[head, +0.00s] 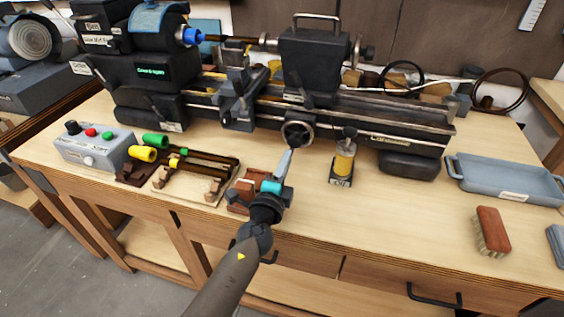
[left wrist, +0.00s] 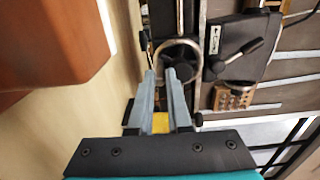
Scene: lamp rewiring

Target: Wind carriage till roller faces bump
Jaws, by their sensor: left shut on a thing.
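The lathe carriage (head: 240,102) sits on the bed left of centre, below a brown shaft (head: 235,39) that runs from the blue chuck end (head: 192,36). The round handwheel (head: 297,132) is on the lathe's front. My left gripper (head: 289,152) reaches up from the bench front with its fingertips at the wheel's lower rim. In the left wrist view the two grey fingers (left wrist: 168,74) close in at the near edge of the dark wheel ring (left wrist: 180,47). The exact part gripped is hidden. I cannot make out the roller or the bump. My right gripper is not in view.
A grey control box (head: 95,147) and wooden rack with tools (head: 190,172) stand at the left. A yellow oil cup (head: 344,160) stands close right of the wheel. A blue-grey tray (head: 507,181) and a brush (head: 492,230) lie at the right.

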